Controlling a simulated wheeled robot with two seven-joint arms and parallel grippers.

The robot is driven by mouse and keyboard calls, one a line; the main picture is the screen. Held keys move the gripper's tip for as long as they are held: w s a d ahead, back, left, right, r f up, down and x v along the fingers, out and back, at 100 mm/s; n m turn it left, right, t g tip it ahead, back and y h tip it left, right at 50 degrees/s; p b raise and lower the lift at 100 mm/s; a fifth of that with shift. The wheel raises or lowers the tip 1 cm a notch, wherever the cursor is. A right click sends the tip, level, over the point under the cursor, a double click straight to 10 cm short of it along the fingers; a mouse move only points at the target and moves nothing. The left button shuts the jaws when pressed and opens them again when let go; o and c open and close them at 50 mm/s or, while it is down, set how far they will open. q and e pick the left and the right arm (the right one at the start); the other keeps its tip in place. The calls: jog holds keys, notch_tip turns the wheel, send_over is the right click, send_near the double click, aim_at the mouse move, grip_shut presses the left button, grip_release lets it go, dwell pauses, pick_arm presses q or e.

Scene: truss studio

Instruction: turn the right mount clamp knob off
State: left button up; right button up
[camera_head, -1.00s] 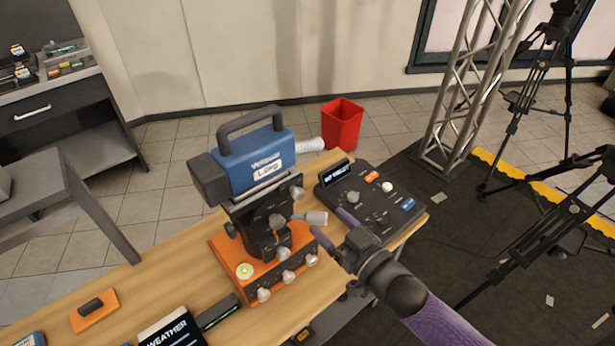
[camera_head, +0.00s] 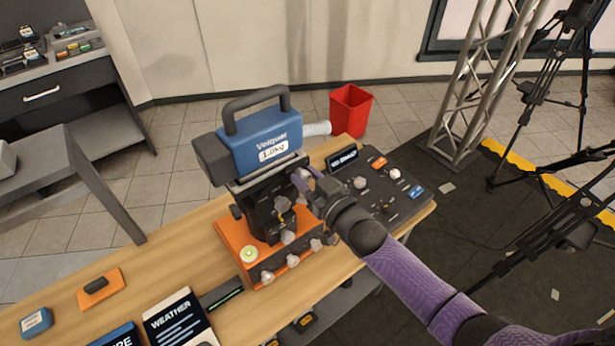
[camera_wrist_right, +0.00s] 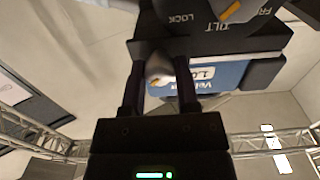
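The blue camera (camera_head: 262,140) stands upright on a dark tripod-style head with several knobs, above an orange base (camera_head: 228,240). A pale mount knob (camera_head: 301,177) is on the right side of the mount, just below the camera body. My right gripper (camera_head: 307,181) reaches it from the right. In the right wrist view the fingers of my right gripper (camera_wrist_right: 159,85) stand apart on both sides of a pale knob (camera_wrist_right: 158,70), with gaps visible. My left gripper is not in view.
A control panel (camera_head: 380,195) sits on the wooden table (camera_head: 190,240) behind my right gripper. A WEATHER card (camera_head: 178,322) and an orange pad (camera_head: 100,290) lie at the left front. A red bin (camera_head: 350,110) stands behind the table.

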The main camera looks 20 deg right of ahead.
grip_shut()
jog(key=shift+n, duration=0.4)
jog(key=n, duration=0.2)
jog(key=shift+n, duration=0.4)
jog(key=n, duration=0.3)
jog(key=shift+a+n, duration=0.1)
jog(key=shift+n, duration=0.3)
jog(key=n, duration=0.5)
jog(key=shift+f, duration=0.15)
jog(key=n+b, duration=0.1)
jog(key=n, duration=0.4)
jog(key=shift+s, duration=0.1)
jog(key=shift+n, duration=0.4)
